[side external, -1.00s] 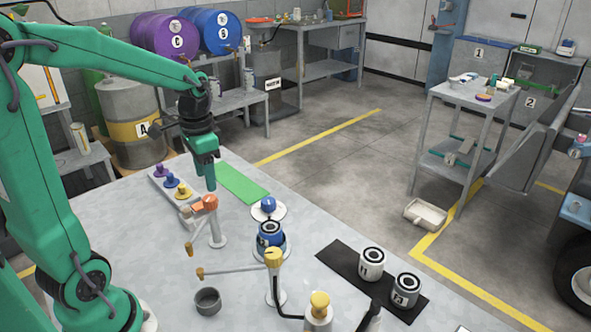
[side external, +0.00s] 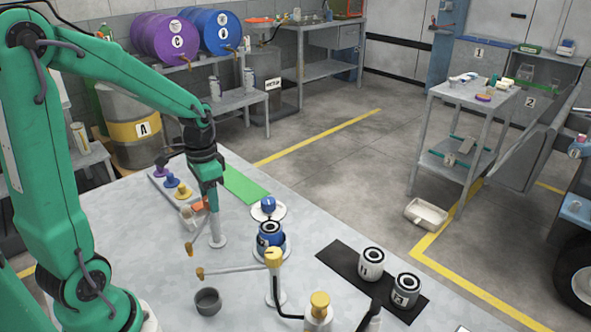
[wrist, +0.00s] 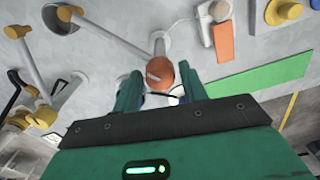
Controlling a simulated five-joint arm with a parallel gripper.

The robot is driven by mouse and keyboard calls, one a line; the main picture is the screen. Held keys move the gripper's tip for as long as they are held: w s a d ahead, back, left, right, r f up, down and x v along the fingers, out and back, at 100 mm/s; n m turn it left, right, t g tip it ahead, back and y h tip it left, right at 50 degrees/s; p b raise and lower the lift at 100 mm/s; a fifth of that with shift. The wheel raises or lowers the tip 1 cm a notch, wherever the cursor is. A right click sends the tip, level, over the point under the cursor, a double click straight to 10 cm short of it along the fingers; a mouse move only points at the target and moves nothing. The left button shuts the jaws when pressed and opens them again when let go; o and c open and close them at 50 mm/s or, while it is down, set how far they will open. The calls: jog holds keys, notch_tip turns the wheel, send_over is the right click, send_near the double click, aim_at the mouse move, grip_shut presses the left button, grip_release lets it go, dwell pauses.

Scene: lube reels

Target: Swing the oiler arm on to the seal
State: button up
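The orange-topped oiler post (side external: 218,228) stands on the bench. Its thin arm ends in a brown tip (side external: 190,248) at front left. My gripper (side external: 211,206) points down at the post's top and hides much of its orange head (side external: 200,204). In the wrist view my gripper (wrist: 161,88) is open, with the orange knob (wrist: 160,74) between its fingertips; contact cannot be told. The blue filter can (side external: 270,236), with a dark ring seal (side external: 270,226) on top, stands on a round base to the right. The wrist view mostly hides it behind my gripper.
A yellow-topped post (side external: 273,280) with its own arm stands in front, near a grey cup (side external: 208,300). Two white cans (side external: 371,263) stand on a black mat (side external: 335,262). Coloured knobs (side external: 171,180) and a green mat (side external: 245,185) lie behind.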

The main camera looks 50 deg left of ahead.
grip_shut()
jog(key=shift+n, duration=0.3)
jog(key=n, duration=0.8)
jog(key=shift+n, duration=0.3)
jog(key=n, duration=0.4)
jog(key=shift+n, duration=2.5)
